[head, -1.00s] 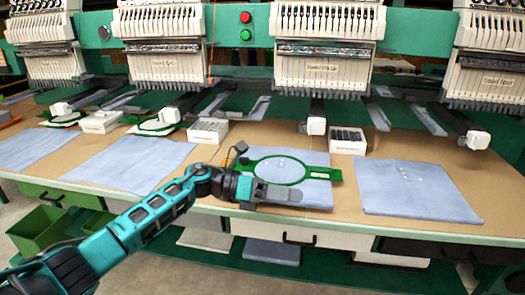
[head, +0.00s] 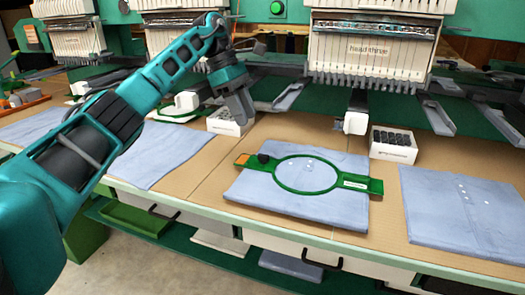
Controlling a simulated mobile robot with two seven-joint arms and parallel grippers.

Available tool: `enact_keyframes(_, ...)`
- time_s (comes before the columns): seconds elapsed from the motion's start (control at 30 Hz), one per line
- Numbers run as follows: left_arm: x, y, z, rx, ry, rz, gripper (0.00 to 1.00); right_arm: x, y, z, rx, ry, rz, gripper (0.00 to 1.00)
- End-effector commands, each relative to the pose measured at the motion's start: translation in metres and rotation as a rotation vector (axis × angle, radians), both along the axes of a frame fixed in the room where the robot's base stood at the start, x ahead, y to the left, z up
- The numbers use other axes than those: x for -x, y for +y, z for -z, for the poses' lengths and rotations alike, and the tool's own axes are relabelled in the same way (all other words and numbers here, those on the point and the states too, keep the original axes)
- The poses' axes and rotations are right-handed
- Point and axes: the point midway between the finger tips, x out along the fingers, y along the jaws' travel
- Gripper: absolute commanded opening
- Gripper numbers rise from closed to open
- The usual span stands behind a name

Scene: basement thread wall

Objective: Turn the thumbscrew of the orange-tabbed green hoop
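The green hoop (head: 341,181) lies flat on a folded blue cloth (head: 300,208) near the middle of the head view. Its orange tab (head: 243,158) is at the hoop's left end. A small dark thumbscrew (head: 263,157) sits just right of the tab and is unobstructed. My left gripper (head: 241,112) points down, up and left of the hoop, in front of a white box. It is apart from the hoop and the thumbscrew. Its fingers overlap from this angle, so their gap does not show. My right gripper is out of view.
White boxes stand behind the cloths, one (head: 228,122) behind my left gripper and one (head: 393,145) with dark items. Embroidery heads (head: 368,50) and machine arms overhang the table's back. More folded blue cloths lie left and right (head: 465,212).

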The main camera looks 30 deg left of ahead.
Motion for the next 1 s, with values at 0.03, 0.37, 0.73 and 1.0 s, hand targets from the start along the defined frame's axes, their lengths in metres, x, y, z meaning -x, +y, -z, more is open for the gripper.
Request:
enact_keyframes(0.03, -0.001, -0.005, 0.015, 0.0, 0.003, 0.002, 0.38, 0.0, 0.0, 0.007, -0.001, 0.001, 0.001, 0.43)
enact_keyframes(0.37, -0.007, -0.03, 0.074, 0.002, 0.0, 0.002, 0.38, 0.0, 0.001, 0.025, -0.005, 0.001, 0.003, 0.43)
enact_keyframes(0.73, -0.009, -0.039, 0.094, 0.002, -0.001, -0.001, 0.38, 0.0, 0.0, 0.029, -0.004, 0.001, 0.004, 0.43)
enact_keyframes(1.0, -0.009, -0.039, 0.094, 0.002, -0.001, 0.0, 0.31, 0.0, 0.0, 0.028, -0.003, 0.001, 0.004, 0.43)
